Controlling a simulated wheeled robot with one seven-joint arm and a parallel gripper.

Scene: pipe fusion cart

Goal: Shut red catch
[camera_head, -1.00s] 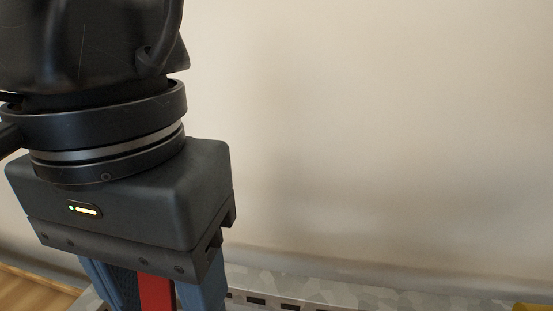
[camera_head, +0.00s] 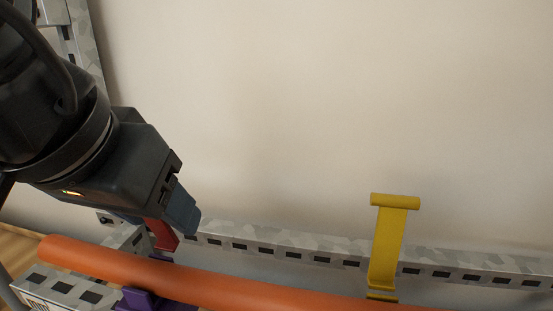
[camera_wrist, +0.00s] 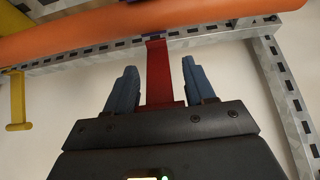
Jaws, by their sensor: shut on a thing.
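The red catch (camera_head: 163,236) shows as a short strip beneath my gripper in the head view, beside the left part of the orange pipe. In the wrist view the red catch (camera_wrist: 158,72) is a straight strap running from near the pipe back between my blue fingers. My gripper (camera_head: 178,218) is shut on the red catch and tilted over to the right in the head view. In the wrist view my gripper (camera_wrist: 160,85) has a finger on each side of the strap. The catch's held end is hidden by my gripper.
The orange pipe (camera_head: 235,291) lies across the front over a purple support (camera_head: 146,300). A yellow catch (camera_head: 388,245) stands upright on the slotted metal rail (camera_head: 265,248) at the right. A metal post (camera_head: 78,45) rises at the upper left. Open wall lies behind.

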